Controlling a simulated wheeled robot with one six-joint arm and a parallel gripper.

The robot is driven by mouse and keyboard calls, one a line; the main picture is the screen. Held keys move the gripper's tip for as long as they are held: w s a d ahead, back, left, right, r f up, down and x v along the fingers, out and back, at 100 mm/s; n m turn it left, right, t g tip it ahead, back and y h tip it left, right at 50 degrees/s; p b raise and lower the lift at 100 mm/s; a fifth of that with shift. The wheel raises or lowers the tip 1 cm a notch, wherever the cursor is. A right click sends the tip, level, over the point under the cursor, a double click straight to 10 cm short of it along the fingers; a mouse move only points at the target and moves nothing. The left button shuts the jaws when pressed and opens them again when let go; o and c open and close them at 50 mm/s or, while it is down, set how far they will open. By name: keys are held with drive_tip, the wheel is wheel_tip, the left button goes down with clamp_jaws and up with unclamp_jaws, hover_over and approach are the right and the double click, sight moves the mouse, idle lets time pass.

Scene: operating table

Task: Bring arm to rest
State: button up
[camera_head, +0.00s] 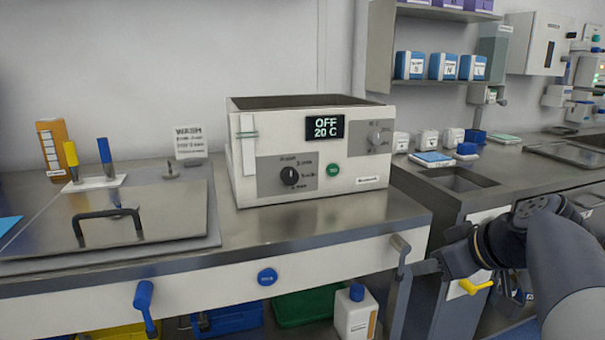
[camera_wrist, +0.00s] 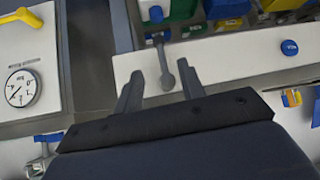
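My arm (camera_head: 560,255) reaches in from the right edge in the head view. My gripper (camera_head: 412,268) is beside a grey lever handle (camera_head: 400,246) at the right end of the white front panel. In the wrist view my gripper (camera_wrist: 160,74) shows two grey fingers spread apart. The same lever handle (camera_wrist: 166,80) sits between them, with a visible gap on each side. Nothing is held. Contact with the lever cannot be made out.
A white bath unit (camera_head: 310,170) reading "OFF 20 C" stands on the steel counter (camera_head: 235,232). A blue lever (camera_head: 144,297) and a round blue button (camera_head: 267,277) are on the front panel. A yellow handle (camera_wrist: 22,17) and a gauge (camera_wrist: 22,88) are left in the wrist view.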

sight(402, 271)
drive_tip(key=shift+m+y, duration=0.3)
drive_tip(key=x, duration=0.8)
drive_tip(key=shift+b, duration=0.35)
drive_tip(key=shift+s+a+y+p, duration=0.2)
drive_tip(key=shift+y+p, duration=0.15)
drive_tip(key=shift+y, duration=0.15)
drive_tip(key=shift+f, duration=0.1)
